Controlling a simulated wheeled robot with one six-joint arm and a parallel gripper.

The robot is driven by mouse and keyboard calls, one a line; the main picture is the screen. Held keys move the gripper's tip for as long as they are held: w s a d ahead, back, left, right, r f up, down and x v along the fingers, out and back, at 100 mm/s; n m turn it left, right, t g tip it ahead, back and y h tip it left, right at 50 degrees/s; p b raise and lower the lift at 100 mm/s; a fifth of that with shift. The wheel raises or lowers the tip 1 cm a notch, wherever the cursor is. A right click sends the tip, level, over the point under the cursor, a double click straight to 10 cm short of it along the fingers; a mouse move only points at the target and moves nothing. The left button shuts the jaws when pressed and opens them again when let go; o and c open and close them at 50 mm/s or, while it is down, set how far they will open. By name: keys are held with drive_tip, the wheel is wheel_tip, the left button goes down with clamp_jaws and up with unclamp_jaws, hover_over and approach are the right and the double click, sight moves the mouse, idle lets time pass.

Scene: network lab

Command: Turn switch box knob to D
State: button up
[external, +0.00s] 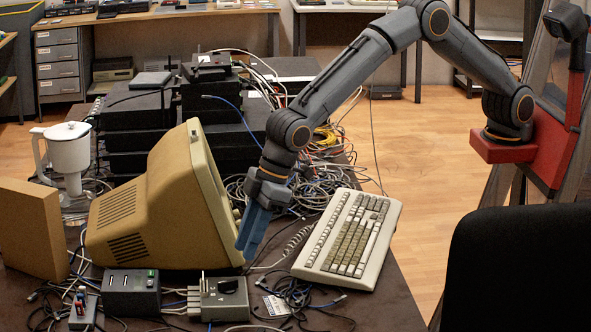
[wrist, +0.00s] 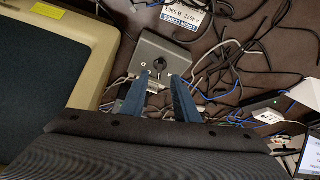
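The switch box is a small grey box (external: 207,303) on the dark table, in front of the beige monitor. Its round black knob (external: 228,286) shows on the top. In the wrist view the switch box (wrist: 148,48) lies just ahead of my fingers, with the knob (wrist: 160,65) near its middle. The letters around the knob are too small to read. My gripper (external: 246,248) points down beside the monitor, above and behind the box. In the wrist view my gripper (wrist: 158,80) has its two blue fingers apart, with nothing held between them. It is not touching the knob.
The beige monitor (external: 150,215) stands close left of my gripper. A keyboard (external: 348,238) lies to the right. A black box (external: 131,293) sits left of the switch box. Loose cables (external: 305,295) spread around it. A paper label (wrist: 186,17) lies beside the box.

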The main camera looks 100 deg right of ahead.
sight(234, 280)
drive_tip(key=shift+p+x, duration=0.75)
drive_tip(key=shift+x, duration=3.1)
drive_tip(key=shift+c, duration=0.4)
clamp_jaws()
